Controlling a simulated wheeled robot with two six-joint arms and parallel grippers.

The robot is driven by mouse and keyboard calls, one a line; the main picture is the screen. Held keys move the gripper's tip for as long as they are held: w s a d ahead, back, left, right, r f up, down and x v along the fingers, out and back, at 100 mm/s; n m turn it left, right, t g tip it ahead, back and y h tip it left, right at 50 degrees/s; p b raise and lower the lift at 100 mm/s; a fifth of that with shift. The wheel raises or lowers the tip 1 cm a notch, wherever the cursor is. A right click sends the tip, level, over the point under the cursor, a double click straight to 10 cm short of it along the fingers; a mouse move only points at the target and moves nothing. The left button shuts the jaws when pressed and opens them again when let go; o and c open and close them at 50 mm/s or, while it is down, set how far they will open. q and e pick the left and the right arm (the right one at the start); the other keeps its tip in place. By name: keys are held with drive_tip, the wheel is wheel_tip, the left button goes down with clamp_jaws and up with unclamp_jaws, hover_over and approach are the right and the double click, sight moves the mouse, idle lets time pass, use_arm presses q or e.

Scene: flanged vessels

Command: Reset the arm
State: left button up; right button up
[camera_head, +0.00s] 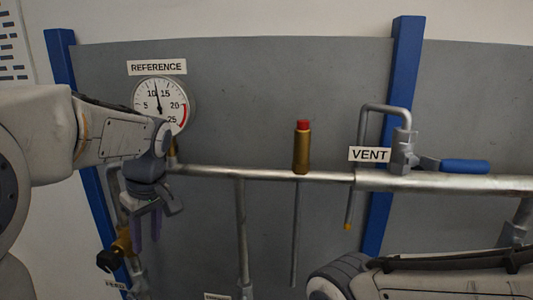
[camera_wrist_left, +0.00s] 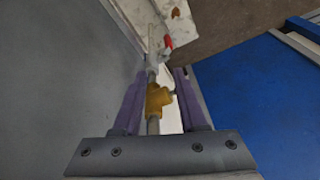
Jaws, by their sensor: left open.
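My left arm (camera_head: 110,135) comes in from the left, in front of the panel. My left gripper (camera_head: 146,240) points down with its purple fingers apart and nothing visible between them. It hangs below the reference gauge (camera_head: 158,103), just right of a brass valve (camera_head: 124,241) with a black knob. In the left wrist view the two purple fingers (camera_wrist_left: 160,76) are spread, and a brass fitting (camera_wrist_left: 158,99) on a pipe shows beyond the gap. My right arm (camera_head: 440,280) crosses the lower right; its gripper is out of view.
A horizontal pipe (camera_head: 255,175) runs across the grey panel (camera_head: 250,80). On it stand a red-capped brass fitting (camera_head: 302,150) and a vent valve with a blue handle (camera_head: 464,166). Blue posts (camera_head: 404,70) flank the panel. A red part (camera_wrist_left: 168,42) shows in the wrist view.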

use_arm(q)
drive_tip(key=s+d+f+m+h, duration=0.1)
drive_tip(key=s+d+f+m, duration=0.1)
drive_tip(key=s+d+m, duration=0.3)
drive_tip(key=d+f+m+h, duration=0.1)
drive_tip(key=d+f+m, duration=0.15)
drive_tip(key=d, duration=0.45)
drive_tip(key=s+d+f+m, duration=0.3)
drive_tip(key=s+d+m, duration=0.2)
drive_tip(key=s+m, duration=0.1)
drive_tip(key=s+d+f+m+h, duration=0.1)
drive_tip(key=s+d+f+m, duration=0.2)
drive_tip(key=s, duration=0.6)
drive_tip(key=d+m, duration=0.2)
drive_tip(key=m, duration=0.1)
drive_tip(key=shift+s+g+h, duration=0.3)
drive_tip(key=shift+g, duration=0.1)
drive_tip(key=shift+m, duration=0.25)
